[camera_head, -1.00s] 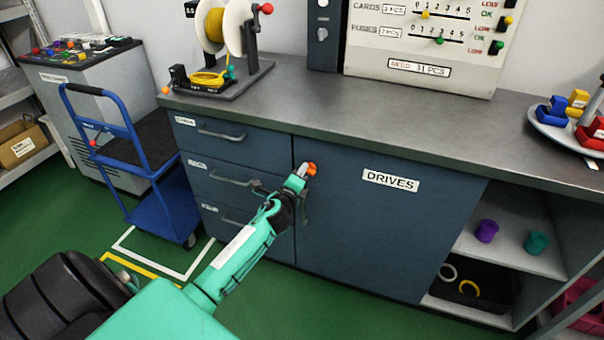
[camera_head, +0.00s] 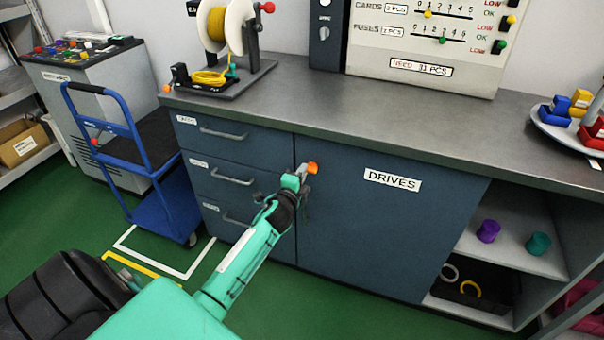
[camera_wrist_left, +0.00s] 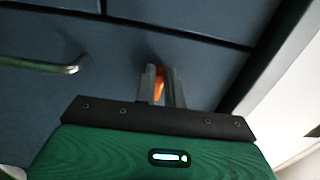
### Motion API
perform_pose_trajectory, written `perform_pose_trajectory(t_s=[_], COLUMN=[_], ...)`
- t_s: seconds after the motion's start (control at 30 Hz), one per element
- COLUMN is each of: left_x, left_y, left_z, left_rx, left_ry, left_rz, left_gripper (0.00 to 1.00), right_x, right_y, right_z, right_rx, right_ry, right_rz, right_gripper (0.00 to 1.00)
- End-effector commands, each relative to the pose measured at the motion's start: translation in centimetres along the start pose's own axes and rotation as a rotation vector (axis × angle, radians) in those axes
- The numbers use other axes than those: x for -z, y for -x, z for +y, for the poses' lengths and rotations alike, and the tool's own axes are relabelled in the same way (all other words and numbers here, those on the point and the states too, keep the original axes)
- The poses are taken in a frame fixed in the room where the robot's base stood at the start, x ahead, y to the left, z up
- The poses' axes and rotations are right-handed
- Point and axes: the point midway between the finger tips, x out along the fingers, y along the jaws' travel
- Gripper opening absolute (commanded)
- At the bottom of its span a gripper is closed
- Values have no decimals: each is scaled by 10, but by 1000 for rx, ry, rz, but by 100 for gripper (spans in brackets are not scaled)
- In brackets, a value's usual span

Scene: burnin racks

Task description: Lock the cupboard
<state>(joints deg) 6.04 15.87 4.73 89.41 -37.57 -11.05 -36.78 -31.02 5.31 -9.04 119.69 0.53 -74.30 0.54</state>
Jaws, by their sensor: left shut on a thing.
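The cupboard is the dark blue door (camera_head: 385,235) labelled DRIVES, and it stands closed under the grey worktop. An orange key or knob (camera_head: 312,168) sits at the door's upper left edge. My left gripper (camera_head: 301,175) is at this orange piece, with its fingers shut on it. In the left wrist view the orange piece (camera_wrist_left: 159,84) shows between the two grey fingers (camera_wrist_left: 161,88), in front of the blue panel. The fingers hide much of it, and I cannot tell its turn angle. My right gripper is not in view.
Drawers with bar handles (camera_head: 232,180) lie left of the door. A blue trolley (camera_head: 150,170) stands further left. An open shelf (camera_head: 520,235) with purple and teal pieces is right of the door. A cable spool (camera_head: 215,30) stands on the worktop (camera_head: 370,115).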

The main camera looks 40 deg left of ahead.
Motion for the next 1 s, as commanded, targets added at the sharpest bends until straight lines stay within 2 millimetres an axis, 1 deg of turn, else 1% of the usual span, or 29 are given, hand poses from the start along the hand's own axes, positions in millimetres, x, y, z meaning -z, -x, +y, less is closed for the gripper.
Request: perform_pose_trajectory(t_s=[0.27, 0.3, 0.37, 0.4, 0.67, 0.77, 0.87, 1.0], left_x=[0, 0, 0, 0, 0, 0, 0, 0], left_y=[0, 0, 0, 0, 1, 5, 16, 40], left_z=[1, 1, 1, 1, 0, 1, 1, 2], left_rx=[-1, -1, -1, -1, -1, -1, -1, -2], left_ry=[2, 2, 1, 1, 0, 0, 0, 1], left_rz=[-1, -1, -1, -1, 0, 0, 0, 1], left_gripper=[0, 19, 30, 33, 33, 33, 33, 33], right_x=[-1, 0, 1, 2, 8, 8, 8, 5], right_y=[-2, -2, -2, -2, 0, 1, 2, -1], right_z=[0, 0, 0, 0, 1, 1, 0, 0], right_rx=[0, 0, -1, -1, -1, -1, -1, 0], right_ry=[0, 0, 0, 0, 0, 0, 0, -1], right_rz=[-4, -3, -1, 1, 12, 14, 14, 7], right_gripper=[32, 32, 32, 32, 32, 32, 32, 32])
